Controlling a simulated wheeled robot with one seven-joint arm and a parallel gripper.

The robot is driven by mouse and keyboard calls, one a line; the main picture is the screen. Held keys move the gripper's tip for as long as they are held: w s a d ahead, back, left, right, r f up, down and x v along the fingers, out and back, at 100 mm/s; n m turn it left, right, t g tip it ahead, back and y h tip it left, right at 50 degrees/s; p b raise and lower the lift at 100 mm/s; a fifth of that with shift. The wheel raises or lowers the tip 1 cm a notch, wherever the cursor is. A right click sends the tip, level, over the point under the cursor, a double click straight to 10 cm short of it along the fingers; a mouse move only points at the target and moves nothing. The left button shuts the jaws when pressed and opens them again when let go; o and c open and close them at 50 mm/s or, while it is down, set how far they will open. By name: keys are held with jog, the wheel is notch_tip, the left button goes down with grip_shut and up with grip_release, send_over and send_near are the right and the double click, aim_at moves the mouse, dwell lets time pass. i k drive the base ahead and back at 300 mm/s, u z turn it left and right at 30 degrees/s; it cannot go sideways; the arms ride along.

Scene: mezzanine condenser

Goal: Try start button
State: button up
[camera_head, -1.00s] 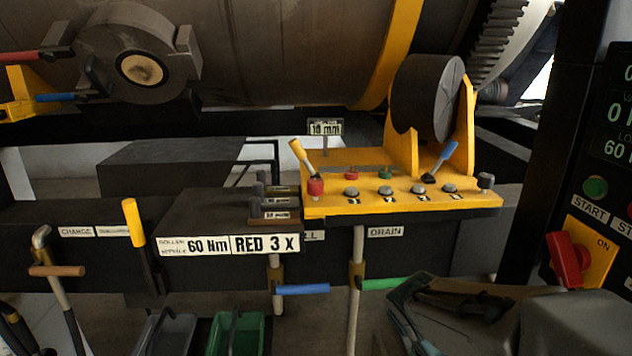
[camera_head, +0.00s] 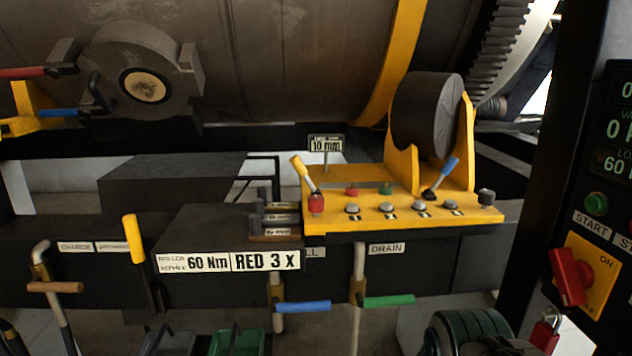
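The green start button (camera_head: 596,204) sits on the dark control panel (camera_head: 535,215) at the right, above a white START label (camera_head: 592,226). It looks round and faintly ringed. A STOP-like label (camera_head: 625,243), cut by the right edge, lies beside it. My gripper's fingers are not visible.
Below the button, a red rotary handle (camera_head: 567,277) sits on a yellow ON plate (camera_head: 597,268). A red padlock (camera_head: 546,333) hangs beneath. A yellow console (camera_head: 330,218) with levers and several knobs stands at centre. Green readouts (camera_head: 618,130) are partly cropped.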

aim_at(592, 203)
jog(key=z, duration=1.8)
